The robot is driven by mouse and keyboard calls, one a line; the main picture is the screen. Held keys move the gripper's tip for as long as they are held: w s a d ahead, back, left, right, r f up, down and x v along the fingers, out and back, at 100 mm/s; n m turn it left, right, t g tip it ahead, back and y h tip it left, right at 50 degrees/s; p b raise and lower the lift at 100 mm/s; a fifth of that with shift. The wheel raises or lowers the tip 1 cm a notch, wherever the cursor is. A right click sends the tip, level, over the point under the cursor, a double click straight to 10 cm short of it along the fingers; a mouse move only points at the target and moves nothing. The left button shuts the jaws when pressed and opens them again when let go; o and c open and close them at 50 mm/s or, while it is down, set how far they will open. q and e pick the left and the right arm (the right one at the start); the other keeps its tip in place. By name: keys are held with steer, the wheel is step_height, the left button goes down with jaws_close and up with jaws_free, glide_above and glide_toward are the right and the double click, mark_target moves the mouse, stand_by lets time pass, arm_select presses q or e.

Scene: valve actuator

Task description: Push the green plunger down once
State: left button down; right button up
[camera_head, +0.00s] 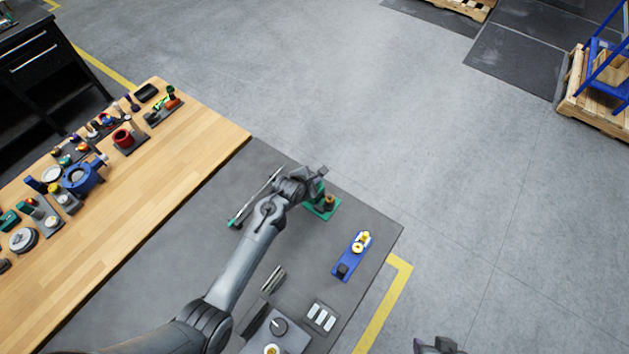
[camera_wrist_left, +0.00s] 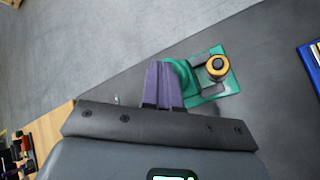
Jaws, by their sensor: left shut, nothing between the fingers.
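A small green device (camera_head: 322,210) stands on the grey table in the head view, partly hidden by my left gripper. In the left wrist view it shows as a green base plate (camera_wrist_left: 231,82) with a rounded green part (camera_wrist_left: 180,72), likely the plunger, and a yellow ring with a dark centre (camera_wrist_left: 217,66). My left gripper (camera_head: 318,171) is shut and empty. In the left wrist view its fingers (camera_wrist_left: 163,68) overlap the left edge of the rounded green part; I cannot tell whether they touch. Part of my right gripper (camera_head: 438,346) shows at the bottom edge of the head view.
A blue device with a yellow part (camera_head: 348,258) lies to the right. Grey boxes with a knob and switches (camera_head: 300,325) stand at the near end. A wooden bench (camera_head: 170,180) with several small devices is on the left. Bare table surrounds the green device's right side.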

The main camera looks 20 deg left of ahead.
arm_select(q)
steer(key=shift+f+b, duration=0.45)
steer(key=shift+f, duration=0.35)
stand_by(0.4)
steer(key=shift+r, duration=0.15)
stand_by(0.3)
steer(key=shift+r+p, duration=1.35)
steer(key=shift+p, duration=0.2)
steer(key=shift+r, duration=0.1)
step_height(320, 180, up, 5)
steer(key=p, duration=0.5)
steer(key=shift+s, duration=0.1)
